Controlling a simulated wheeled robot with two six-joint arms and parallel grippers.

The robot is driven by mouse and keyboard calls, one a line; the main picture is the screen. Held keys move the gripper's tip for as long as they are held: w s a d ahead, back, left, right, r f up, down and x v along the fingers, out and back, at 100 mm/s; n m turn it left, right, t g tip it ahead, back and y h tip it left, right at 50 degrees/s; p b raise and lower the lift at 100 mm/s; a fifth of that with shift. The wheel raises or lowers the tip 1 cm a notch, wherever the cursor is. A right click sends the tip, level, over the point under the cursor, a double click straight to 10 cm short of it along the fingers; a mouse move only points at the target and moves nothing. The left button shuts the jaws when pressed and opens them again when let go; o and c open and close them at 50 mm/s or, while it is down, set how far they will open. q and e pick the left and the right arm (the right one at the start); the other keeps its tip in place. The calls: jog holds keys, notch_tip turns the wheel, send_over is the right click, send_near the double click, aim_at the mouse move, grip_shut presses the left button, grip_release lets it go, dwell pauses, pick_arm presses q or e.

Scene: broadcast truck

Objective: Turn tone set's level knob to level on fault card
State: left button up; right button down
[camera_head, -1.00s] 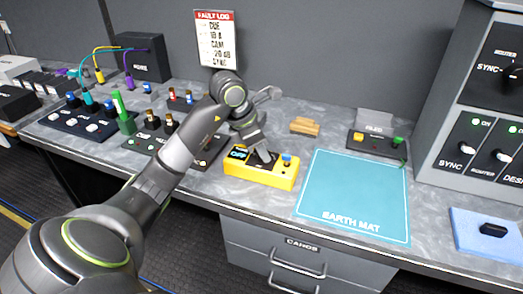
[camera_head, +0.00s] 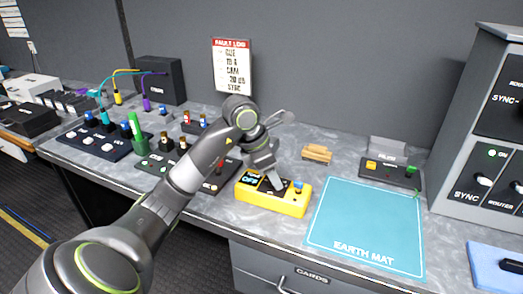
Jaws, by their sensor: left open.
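The yellow tone set (camera_head: 290,207) sits on the grey bench, left of the earth mat. Its small display at the left reads what looks like OFF, and a blue-topped part stands at its right end. My left gripper (camera_head: 276,187) points down at the middle of the tone set's top, open. Its fingers hide the level knob, so I cannot tell whether they touch it. My right gripper is not in view.
The teal earth mat (camera_head: 367,227) lies clear to the right. A wooden block (camera_head: 317,153) and a box with yellow and green buttons (camera_head: 391,170) stand behind. Several dark panels with plugs and cables fill the left side. A router rack (camera_head: 481,130) stands at the right.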

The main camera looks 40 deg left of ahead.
pick_arm(q)
jog(key=v, duration=1.6)
jog(key=shift+r, duration=0.25)
jog(key=shift+s, duration=0.1)
